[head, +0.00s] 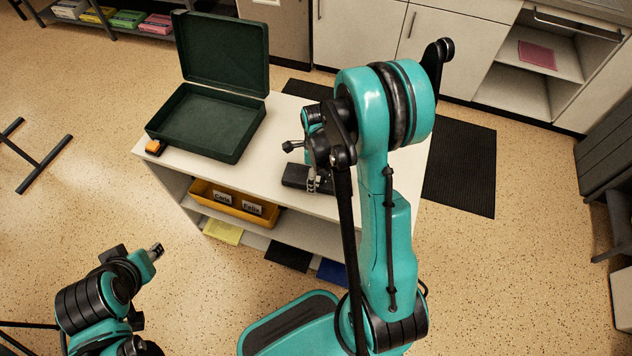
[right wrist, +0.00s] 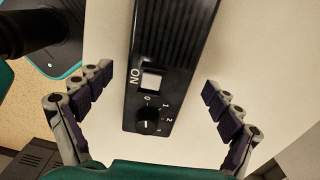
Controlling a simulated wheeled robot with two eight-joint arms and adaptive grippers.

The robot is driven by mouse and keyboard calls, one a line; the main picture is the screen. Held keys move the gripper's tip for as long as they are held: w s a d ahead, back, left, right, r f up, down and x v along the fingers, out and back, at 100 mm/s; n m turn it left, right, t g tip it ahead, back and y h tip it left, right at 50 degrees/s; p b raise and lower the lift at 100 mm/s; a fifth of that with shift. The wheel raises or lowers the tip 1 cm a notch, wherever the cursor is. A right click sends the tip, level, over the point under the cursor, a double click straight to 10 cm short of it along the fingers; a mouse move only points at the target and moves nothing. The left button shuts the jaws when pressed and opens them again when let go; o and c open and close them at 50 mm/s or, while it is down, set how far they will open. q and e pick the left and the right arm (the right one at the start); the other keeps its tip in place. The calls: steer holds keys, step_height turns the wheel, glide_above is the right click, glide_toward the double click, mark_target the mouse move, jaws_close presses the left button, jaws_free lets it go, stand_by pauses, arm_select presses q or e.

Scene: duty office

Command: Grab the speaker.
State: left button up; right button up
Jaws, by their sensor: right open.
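A black box-shaped device (head: 297,177), which I take to be the speaker, lies on the white table (head: 278,126). In the right wrist view the device (right wrist: 168,60) shows a ribbed face, a white switch marked ON and a numbered dial. My right gripper (head: 306,166) is over it, partly hidden by my own arm in the head view. In the right wrist view my right gripper (right wrist: 158,86) is open, with one finger on each side of the device and gaps between. My left gripper (head: 155,252) is at the lower left, away from the table; its jaw opening is unclear.
An open dark green case (head: 216,122) stands on the table's left part, with a small orange-and-black object (head: 155,147) at the left corner. A yellow bin (head: 234,205) sits on the shelf below. White cabinets (head: 360,30) stand behind, and a black mat (head: 460,165) lies right.

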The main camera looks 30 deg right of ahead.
steer(key=shift+f, duration=0.65)
steer(key=shift+r, duration=0.1)
steer(key=c, duration=1.8)
